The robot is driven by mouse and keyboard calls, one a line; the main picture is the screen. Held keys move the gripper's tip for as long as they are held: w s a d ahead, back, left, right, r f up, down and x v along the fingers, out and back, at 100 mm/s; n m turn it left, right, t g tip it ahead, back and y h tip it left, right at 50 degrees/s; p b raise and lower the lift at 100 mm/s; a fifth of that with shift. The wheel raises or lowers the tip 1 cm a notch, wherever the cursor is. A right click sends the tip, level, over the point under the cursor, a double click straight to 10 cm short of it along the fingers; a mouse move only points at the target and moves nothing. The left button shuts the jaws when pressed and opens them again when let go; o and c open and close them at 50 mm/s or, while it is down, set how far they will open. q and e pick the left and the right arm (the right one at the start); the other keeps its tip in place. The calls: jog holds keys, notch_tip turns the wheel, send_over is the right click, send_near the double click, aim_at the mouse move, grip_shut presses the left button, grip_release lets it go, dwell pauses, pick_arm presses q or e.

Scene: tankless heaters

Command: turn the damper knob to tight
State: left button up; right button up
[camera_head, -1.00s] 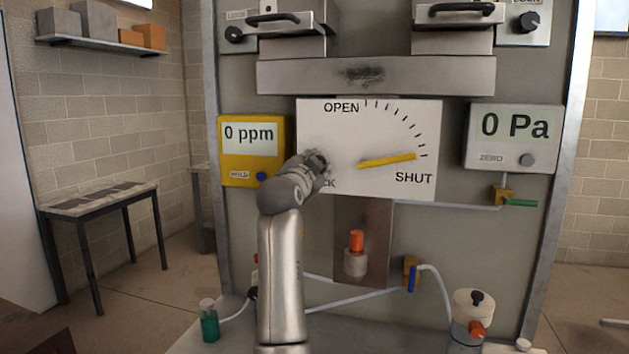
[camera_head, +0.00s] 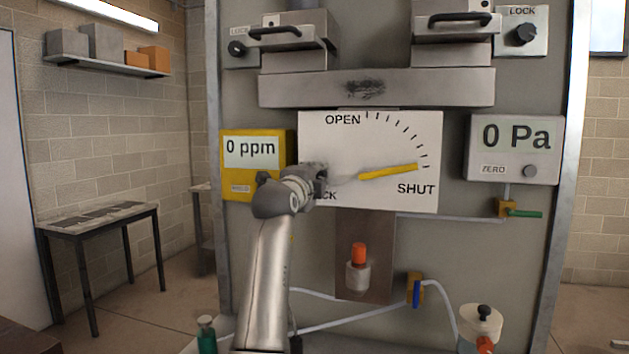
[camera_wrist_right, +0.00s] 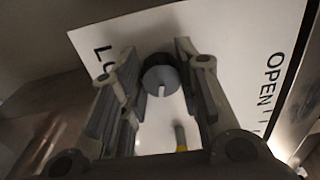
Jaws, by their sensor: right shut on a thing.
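The damper knob (camera_wrist_right: 160,78) is a dark round knob with a pale mark on its face, on the white damper plate (camera_head: 390,140). My right gripper (camera_wrist_right: 152,90) has one finger on each side of the knob and is shut on it. In the head view my right gripper (camera_head: 322,181) is at the left part of the plate, hiding the knob and part of the LOCK label. The yellow pointer (camera_head: 390,171) points right, just above the word SHUT. My left gripper is not in view.
A yellow meter (camera_head: 250,178) reading 0 ppm is close to the left of my right wrist. A grey gauge (camera_head: 515,150) reading 0 Pa is at the right. A red-orange capped fitting (camera_head: 358,255) and hoses are below the plate.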

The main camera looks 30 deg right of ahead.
jog(key=shift+f+m, duration=0.1)
jog(key=shift+m, duration=0.4)
jog(key=o, duration=1)
